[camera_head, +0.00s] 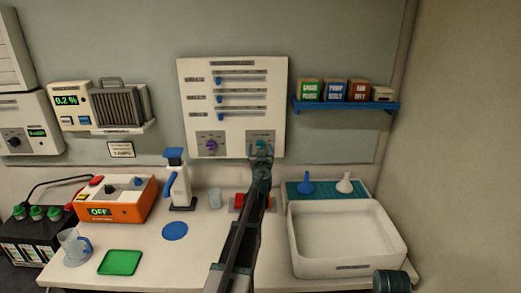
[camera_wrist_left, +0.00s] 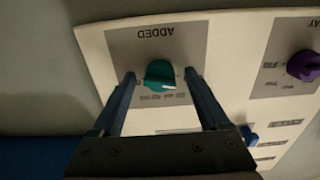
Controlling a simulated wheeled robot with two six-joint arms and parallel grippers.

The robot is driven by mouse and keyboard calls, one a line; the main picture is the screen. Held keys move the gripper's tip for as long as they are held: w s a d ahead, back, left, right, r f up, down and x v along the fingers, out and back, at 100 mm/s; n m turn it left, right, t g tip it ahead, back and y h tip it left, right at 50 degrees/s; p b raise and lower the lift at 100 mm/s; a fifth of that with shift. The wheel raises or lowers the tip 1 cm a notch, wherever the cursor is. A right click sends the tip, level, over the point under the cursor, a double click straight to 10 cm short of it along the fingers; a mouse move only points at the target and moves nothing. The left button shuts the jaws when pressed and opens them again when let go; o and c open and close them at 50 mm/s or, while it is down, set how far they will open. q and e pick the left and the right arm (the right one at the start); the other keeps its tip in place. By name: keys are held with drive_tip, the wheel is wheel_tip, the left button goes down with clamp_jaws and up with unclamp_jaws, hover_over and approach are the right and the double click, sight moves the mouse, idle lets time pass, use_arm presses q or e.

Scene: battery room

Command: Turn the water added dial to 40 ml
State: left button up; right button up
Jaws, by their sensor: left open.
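The water added dial is a teal knob (camera_head: 261,143) at the lower right of the white wall panel (camera_head: 235,135). In the left wrist view, which shows the panel upside down, the teal dial (camera_wrist_left: 158,71) sits below the word ADDED. A pale mark on it points toward the lower right of that picture; its scale text is too small to read. My left gripper (camera_head: 261,151) is at the dial, open, with one finger on each side of it. I cannot tell whether the fingers touch it.
A purple dial (camera_head: 211,145) is left of the teal one, with several blue sliders above. A blue shelf (camera_head: 345,107) holding small boxes is to the right. Below are a white basin (camera_head: 300,262), an orange device (camera_head: 125,207) and a blue-topped dispenser (camera_head: 178,180).

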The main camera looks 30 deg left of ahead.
use_arm(q)
clamp_jaws()
idle(0.3)
drive_tip(key=shift+m, duration=0.3)
drive_tip(key=m, duration=1.9)
drive_tip(key=shift+s+r, duration=0.1)
drive_tip(key=shift+m, duration=0.3)
